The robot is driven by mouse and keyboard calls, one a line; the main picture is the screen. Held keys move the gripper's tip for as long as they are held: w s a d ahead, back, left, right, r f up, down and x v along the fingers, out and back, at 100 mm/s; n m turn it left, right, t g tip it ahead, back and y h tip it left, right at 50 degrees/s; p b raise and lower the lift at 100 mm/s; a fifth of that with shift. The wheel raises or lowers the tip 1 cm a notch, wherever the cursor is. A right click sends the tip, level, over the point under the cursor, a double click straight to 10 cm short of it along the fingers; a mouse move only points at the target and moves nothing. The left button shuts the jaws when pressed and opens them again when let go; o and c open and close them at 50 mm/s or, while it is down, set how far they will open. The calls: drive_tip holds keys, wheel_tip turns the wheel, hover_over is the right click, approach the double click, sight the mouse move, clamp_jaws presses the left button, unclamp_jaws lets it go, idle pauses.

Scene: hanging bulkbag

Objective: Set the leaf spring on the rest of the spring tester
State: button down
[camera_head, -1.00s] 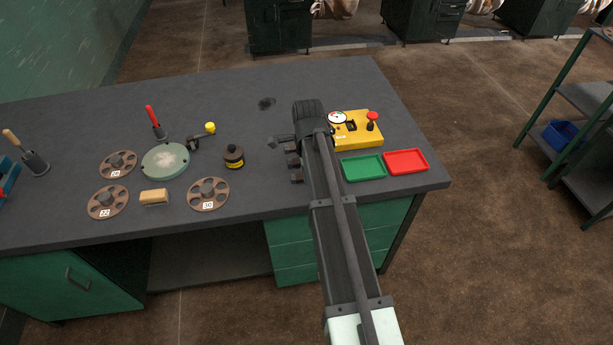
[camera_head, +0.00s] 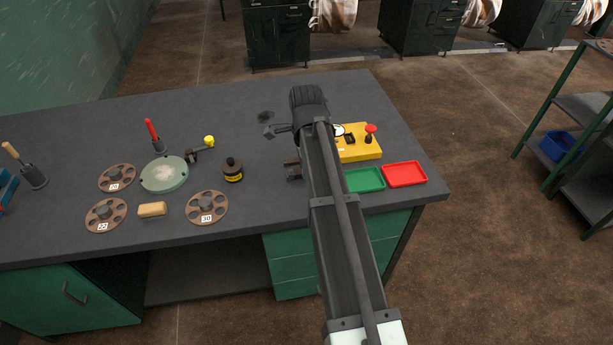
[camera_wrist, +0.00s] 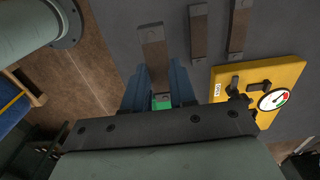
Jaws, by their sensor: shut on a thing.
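A flat brown-grey leaf spring (camera_wrist: 152,48) is between the blue fingers of my gripper (camera_wrist: 160,75) in the wrist view. The gripper is shut on it, and the strip sticks out past the fingertips. In the head view my arm hides the gripper and the held strip. The yellow box with a round dial (camera_wrist: 258,90), seemingly the spring tester, is right of the gripper in the wrist view. In the head view its yellow body (camera_head: 362,149) is partly behind my arm, with a red knob on top. I cannot make out its rest clearly.
Two more strips (camera_wrist: 198,32) lie on the bench (camera_head: 235,105). A green tray (camera_head: 365,180) and a red tray (camera_head: 404,174) lie in front of the tester.

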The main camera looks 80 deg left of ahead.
wheel_tip(320, 180, up, 2)
drive_tip(key=shift+w, duration=0.1)
drive_tip(key=w+a+r, duration=0.1)
drive_tip(key=w+a, duration=1.2)
drive_tip(key=a, duration=0.3)
drive_tip(key=shift+w+r, duration=0.15)
drive_tip(key=shift+r, duration=0.1)
drive_tip(key=shift+f, duration=0.15)
drive_tip(key=shift+f, duration=3.35)
drive_tip(key=c, duration=0.8)
unclamp_jaws()
drive_tip(key=shift+c, duration=0.2)
